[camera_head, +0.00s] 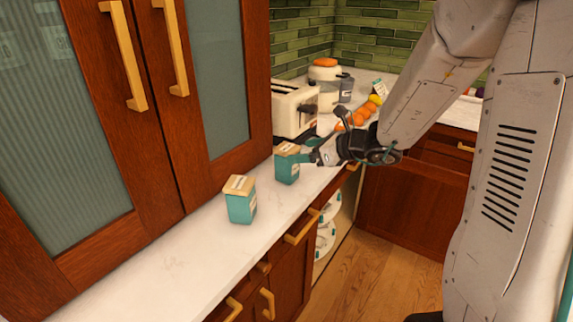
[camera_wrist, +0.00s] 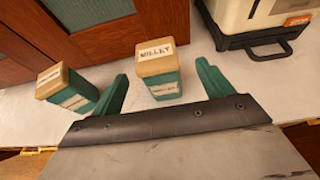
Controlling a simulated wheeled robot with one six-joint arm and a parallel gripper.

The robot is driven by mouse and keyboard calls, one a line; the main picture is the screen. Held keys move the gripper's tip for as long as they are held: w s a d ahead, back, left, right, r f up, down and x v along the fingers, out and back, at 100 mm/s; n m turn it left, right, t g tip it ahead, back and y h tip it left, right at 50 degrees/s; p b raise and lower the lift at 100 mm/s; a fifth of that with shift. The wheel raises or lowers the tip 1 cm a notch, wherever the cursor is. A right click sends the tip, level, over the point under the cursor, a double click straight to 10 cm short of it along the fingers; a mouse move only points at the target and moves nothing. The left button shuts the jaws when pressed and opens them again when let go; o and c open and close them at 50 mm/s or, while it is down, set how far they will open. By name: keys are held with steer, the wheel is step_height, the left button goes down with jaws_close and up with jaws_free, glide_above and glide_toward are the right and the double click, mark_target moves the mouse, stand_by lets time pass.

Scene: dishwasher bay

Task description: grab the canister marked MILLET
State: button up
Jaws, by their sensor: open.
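The canister marked MILLET (camera_wrist: 158,70) is teal with a tan lid and a white label, and it stands upright on the counter. In the wrist view it is between the two teal fingers of my gripper (camera_wrist: 165,90), with a gap to each finger. In the head view the canister (camera_head: 287,164) stands just left of my gripper (camera_head: 311,157), which reaches it from the right. My gripper is open, and part of the far finger is hidden in the head view. A second similar canister (camera_head: 240,200) stands nearer on the counter; its label is unreadable. It also shows in the wrist view (camera_wrist: 67,88), left of the fingers.
A cream toaster (camera_head: 294,108) stands behind the MILLET canister, with a jar (camera_head: 325,88) beyond it. Several orange fruits (camera_head: 357,117) lie farther back. Wooden cabinets (camera_head: 130,120) rise along the left. The white counter (camera_head: 190,262) is clear in front of the second canister.

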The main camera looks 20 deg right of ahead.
mark_target(287, 152)
steer(key=x, duration=0.6)
steer(key=shift+s+a+r, duration=0.1)
steer(key=shift+a+r, duration=0.05)
steer(key=shift+a, duration=0.05)
steer(key=c, duration=1.2)
